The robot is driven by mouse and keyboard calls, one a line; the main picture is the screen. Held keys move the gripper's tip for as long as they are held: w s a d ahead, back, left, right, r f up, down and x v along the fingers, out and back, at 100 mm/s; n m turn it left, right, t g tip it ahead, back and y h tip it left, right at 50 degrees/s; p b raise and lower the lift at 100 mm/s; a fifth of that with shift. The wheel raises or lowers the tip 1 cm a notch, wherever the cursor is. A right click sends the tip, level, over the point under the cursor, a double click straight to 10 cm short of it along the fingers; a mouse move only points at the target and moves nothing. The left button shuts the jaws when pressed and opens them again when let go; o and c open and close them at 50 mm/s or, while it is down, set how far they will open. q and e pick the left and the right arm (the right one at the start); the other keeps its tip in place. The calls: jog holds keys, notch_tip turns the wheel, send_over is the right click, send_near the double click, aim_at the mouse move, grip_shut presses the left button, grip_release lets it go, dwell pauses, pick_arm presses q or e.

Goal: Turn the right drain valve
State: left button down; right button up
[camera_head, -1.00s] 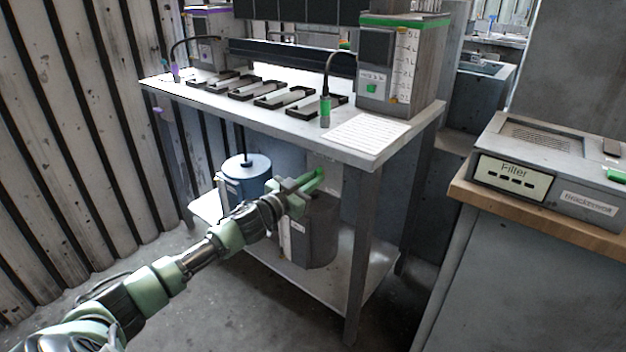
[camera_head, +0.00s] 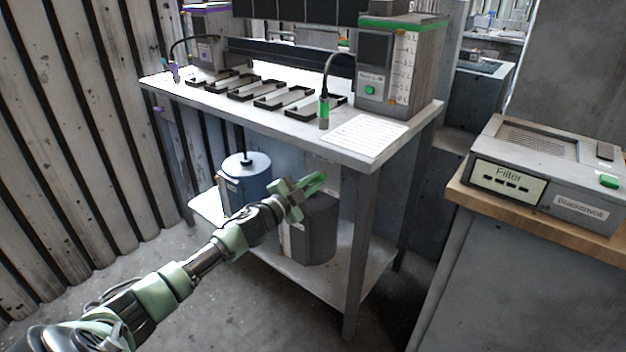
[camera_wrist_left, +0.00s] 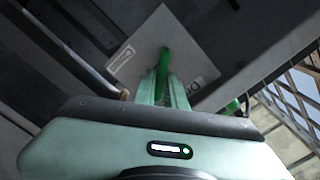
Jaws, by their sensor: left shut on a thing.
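The drain valve's bright green handle (camera_wrist_left: 164,58) shows in the left wrist view in front of a pale square plate (camera_wrist_left: 187,35) with printed labels. My left gripper (camera_wrist_left: 166,88) is shut on this handle, with its fingers covering the lower part. In the head view my left gripper (camera_head: 308,187) is under the front edge of the bench top, above the dark grey container (camera_head: 318,235). The handle is hard to tell apart from the green fingers there. My right gripper is not in view.
The bench top (camera_head: 245,116) overhangs my gripper, and a bench leg (camera_head: 361,240) stands to its right. A blue container (camera_head: 246,183) stands on the lower shelf to the left. A counter with a filter box (camera_head: 545,180) is at right. Floor in front is clear.

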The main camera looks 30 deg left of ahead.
pick_arm(q)
jog(key=shift+d+f+m, duration=0.1)
jog(key=shift+m, duration=0.9)
jog(key=m, duration=0.2)
jog(key=shift+m, duration=0.3)
jog(key=shift+f+m, duration=0.15)
jog(key=shift+m, duration=1.35)
jog(key=c, duration=1.5)
grip_release()
jog(key=shift+o, duration=0.2)
jog(key=shift+s, duration=0.1)
